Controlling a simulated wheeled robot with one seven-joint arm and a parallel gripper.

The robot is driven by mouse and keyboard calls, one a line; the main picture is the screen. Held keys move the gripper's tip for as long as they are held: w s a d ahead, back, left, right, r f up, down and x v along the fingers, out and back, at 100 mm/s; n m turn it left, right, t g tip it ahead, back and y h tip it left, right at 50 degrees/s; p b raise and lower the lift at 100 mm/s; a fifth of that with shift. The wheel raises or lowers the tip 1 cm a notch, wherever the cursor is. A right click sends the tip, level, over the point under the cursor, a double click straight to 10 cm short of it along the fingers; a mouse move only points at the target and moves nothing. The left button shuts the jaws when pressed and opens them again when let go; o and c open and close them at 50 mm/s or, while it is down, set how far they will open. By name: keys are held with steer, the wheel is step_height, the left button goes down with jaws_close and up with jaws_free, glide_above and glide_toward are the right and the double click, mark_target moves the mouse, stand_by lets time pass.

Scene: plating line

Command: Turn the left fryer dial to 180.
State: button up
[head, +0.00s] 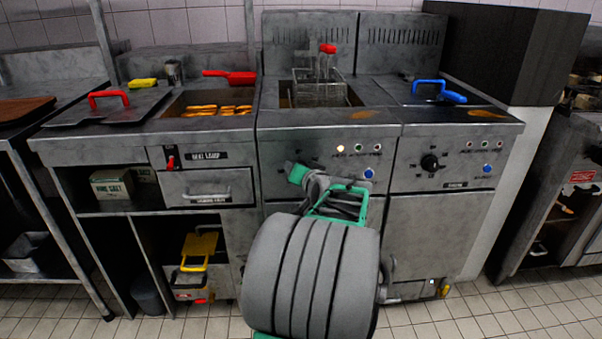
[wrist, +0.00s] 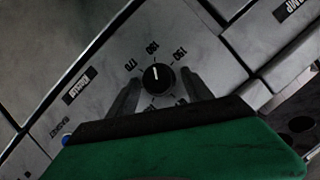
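The left fryer dial (wrist: 158,77) is a round black knob with a white pointer line. In the wrist view the pointer aims up, roughly at the 180 mark (wrist: 152,48); the 170 mark (wrist: 131,65) is to its left. My gripper (wrist: 160,95) is open, with one dark finger on each side of the dial and a visible gap to it on both sides. In the head view the left fryer panel (head: 390,147) shows, but its dial is hidden behind my gripper and arm.
The right fryer dial (head: 430,162) is on the panel to the right. A basket (head: 320,92) stands in the left fryer. A drawer (head: 207,189) is to the left.

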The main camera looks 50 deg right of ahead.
steer(key=shift+f, duration=0.1)
steer(key=p+v, duration=0.1)
steer(key=v, duration=0.7)
steer(key=shift+p, duration=0.4)
steer(key=shift+w, duration=0.15)
